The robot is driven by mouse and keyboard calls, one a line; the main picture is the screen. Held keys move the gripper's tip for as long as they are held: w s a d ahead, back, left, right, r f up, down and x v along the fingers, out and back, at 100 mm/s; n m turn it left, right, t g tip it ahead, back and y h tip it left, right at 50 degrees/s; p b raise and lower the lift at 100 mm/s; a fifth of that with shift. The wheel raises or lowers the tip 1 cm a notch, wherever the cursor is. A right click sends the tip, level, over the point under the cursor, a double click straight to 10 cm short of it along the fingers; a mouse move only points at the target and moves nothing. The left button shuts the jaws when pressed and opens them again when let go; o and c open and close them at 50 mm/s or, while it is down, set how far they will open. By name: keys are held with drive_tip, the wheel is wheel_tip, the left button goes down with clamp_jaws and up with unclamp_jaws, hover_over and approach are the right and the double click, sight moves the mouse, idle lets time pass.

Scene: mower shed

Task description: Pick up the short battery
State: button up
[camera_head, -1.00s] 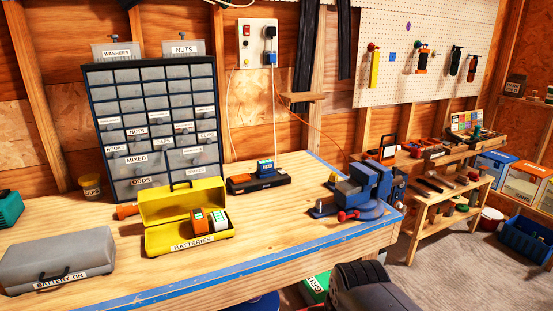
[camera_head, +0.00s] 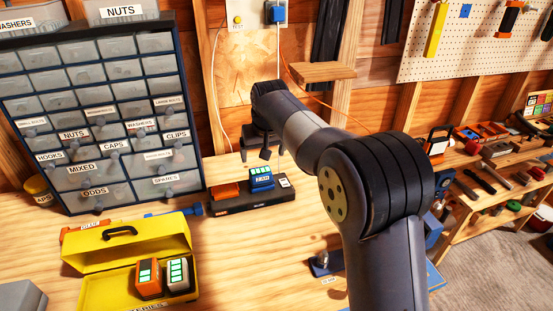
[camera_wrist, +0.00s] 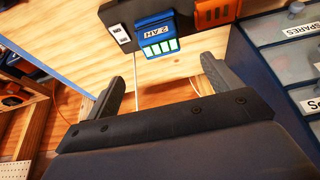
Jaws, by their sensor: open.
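A blue battery (camera_head: 261,178) with a pale-green-barred face stands on a black charger (camera_head: 238,204). In the wrist view this battery (camera_wrist: 157,35) reads "2 AH" and lies beyond the fingertips. An orange-and-dark battery (camera_head: 148,278) and a grey-white one (camera_head: 177,275) stand side by side in the open yellow box (camera_head: 107,291). Heights are hard to compare, so I cannot tell which is the short one. My gripper (camera_head: 262,151) is open and empty, behind and above the blue battery. Its two fingers also show in the wrist view (camera_wrist: 168,82).
An orange block (camera_head: 224,189) sits on the charger's left end. The drawer cabinet (camera_head: 97,118) stands left of the charger. A small wooden shelf (camera_head: 318,71) juts from the wall near my arm. My arm partly hides the vise area. Bare bench lies in front of the charger.

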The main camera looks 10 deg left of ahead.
sight(261, 172)
drive_tip(key=p+x, duration=0.3)
drive_tip(key=x, duration=0.7)
drive_tip(key=shift+f, duration=0.35)
drive_tip(key=c, duration=1.2)
